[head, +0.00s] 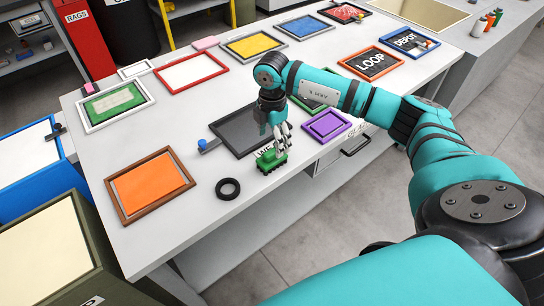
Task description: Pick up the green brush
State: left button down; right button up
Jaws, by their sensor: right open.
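The green brush (270,162) is a small green block near the front edge of the white table, beside a dark framed panel. My right gripper (283,147) points down directly at the brush, with its fingers at the brush's upper right side. The fingers are open. They overlap the brush in this view, so I cannot tell whether they touch it. Part of the brush's top is hidden behind the fingers. My left gripper is not in view.
A black ring (228,189) lies left of the brush, and a purple frame (326,126) lies to its right. A dark framed panel (238,132) lies behind it. An orange panel (151,187) is at the left front. Bare tabletop lies between the orange panel and the ring.

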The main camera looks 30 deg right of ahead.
aim_at(272, 151)
jog(key=shift+f, duration=0.65)
notch_tip(272, 151, down, 4)
jog(key=shift+f+p, duration=0.15)
jog(key=shift+p, duration=0.75)
jog(key=shift+w+f, duration=0.1)
jog(key=shift+f, duration=0.3)
jog(key=c, duration=1.3)
jog(key=shift+c, duration=0.2)
